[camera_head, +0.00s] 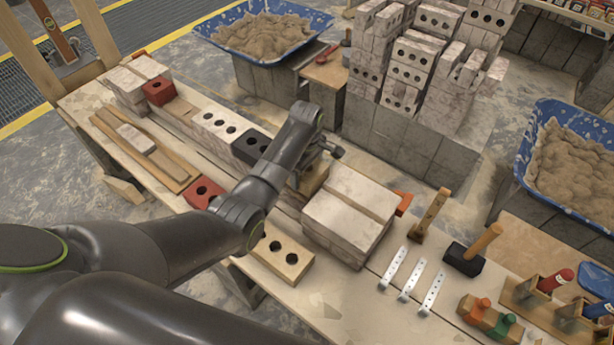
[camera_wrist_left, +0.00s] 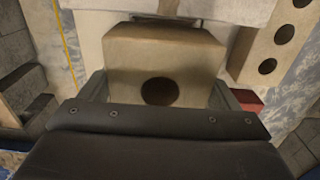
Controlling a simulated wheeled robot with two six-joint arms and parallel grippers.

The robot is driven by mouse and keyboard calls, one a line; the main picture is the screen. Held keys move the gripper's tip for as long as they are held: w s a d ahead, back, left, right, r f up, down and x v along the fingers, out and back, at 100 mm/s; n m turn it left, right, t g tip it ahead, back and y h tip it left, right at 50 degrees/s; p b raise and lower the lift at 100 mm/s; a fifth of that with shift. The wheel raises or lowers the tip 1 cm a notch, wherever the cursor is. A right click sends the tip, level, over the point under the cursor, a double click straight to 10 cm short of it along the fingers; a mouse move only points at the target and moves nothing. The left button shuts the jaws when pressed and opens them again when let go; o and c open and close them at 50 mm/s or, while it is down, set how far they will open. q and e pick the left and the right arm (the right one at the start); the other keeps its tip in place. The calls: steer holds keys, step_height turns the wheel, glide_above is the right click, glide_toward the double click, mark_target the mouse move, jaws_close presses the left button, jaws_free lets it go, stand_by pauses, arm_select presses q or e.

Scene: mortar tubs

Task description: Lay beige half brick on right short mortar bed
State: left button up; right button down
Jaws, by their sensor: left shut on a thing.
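My left gripper (camera_head: 318,163) is shut on the beige half brick (camera_head: 312,180), above the wall row between the black brick (camera_head: 251,146) and the white block stack (camera_head: 347,215). In the left wrist view the beige half brick (camera_wrist_left: 160,62) sits between the two fingers (camera_wrist_left: 160,96), its single round hole facing the camera. Whether it touches what lies below cannot be told. I cannot make out the right short mortar bed; my arm and the brick cover that stretch. My right gripper is not in view.
A white holed brick (camera_head: 218,124) and red half brick (camera_head: 158,92) sit farther left along the row. Another red half brick (camera_head: 202,193) and a beige holed brick (camera_head: 282,257) lie in front. A hammer (camera_head: 472,252) and metal strips (camera_head: 410,280) lie to the right.

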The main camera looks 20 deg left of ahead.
arm_select(q)
step_height(320, 180, down, 2)
steer(key=shift+f, duration=0.35)
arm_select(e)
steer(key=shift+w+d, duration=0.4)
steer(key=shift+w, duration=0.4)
arm_select(q)
steer(key=shift+f, duration=0.1)
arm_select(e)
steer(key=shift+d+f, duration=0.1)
arm_select(q)
steer(key=o, duration=1.6)
steer(key=shift+f, duration=0.1)
steer(key=shift+s, duration=0.1)
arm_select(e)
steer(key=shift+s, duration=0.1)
